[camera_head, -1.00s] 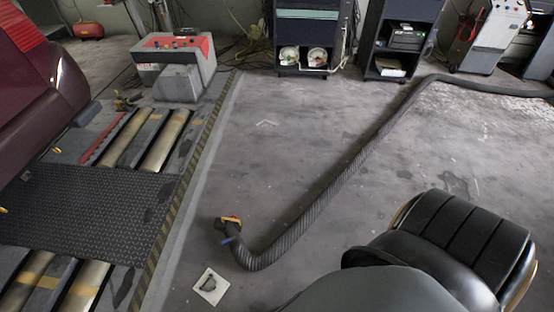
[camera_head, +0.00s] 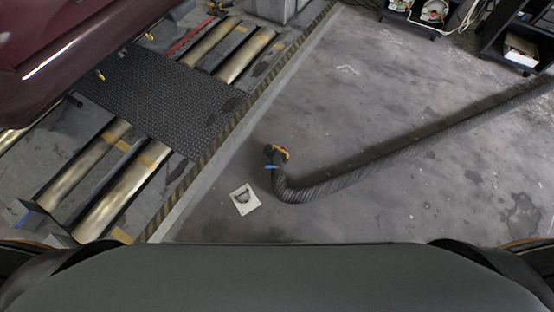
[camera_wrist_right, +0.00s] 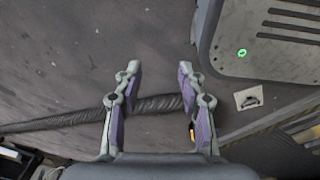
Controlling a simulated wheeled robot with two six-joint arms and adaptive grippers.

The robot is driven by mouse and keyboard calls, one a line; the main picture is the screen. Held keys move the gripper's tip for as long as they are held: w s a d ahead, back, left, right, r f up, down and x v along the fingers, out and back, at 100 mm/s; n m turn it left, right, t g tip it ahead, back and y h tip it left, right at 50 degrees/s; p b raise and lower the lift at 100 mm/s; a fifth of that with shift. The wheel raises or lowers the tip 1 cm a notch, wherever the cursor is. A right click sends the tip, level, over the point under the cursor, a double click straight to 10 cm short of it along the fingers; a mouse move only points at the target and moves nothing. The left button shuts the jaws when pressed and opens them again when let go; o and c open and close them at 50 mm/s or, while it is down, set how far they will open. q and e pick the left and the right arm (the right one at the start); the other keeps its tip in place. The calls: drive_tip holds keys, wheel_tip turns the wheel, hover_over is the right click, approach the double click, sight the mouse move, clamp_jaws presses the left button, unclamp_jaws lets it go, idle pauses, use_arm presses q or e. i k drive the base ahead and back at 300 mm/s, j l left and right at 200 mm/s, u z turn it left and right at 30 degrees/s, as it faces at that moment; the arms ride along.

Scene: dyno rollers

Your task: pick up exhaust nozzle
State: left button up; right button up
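The exhaust nozzle (camera_head: 277,155) is the dark end of a ribbed hose, with an orange-yellow part and a blue mark near it. It lies on the floor near the middle of the head view. The grey hose (camera_head: 400,158) runs from it to the upper right. In the right wrist view the hose (camera_wrist_right: 160,103) crosses behind my right gripper (camera_wrist_right: 158,72). That gripper is open with nothing between its fingers. A yellow-red bit of the nozzle (camera_wrist_right: 192,134) shows beside the right finger, mostly hidden. My left gripper is not in view.
A white floor plate (camera_head: 244,199) lies just left of the nozzle. Dyno rollers (camera_head: 120,192) and a black tread plate (camera_head: 180,95) lie left, beyond a striped edge (camera_head: 250,108). A dark red car (camera_head: 60,50) stands upper left.

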sight(278, 157)
drive_tip(key=i+l+u, duration=0.25)
drive_tip(key=i+l, duration=0.95)
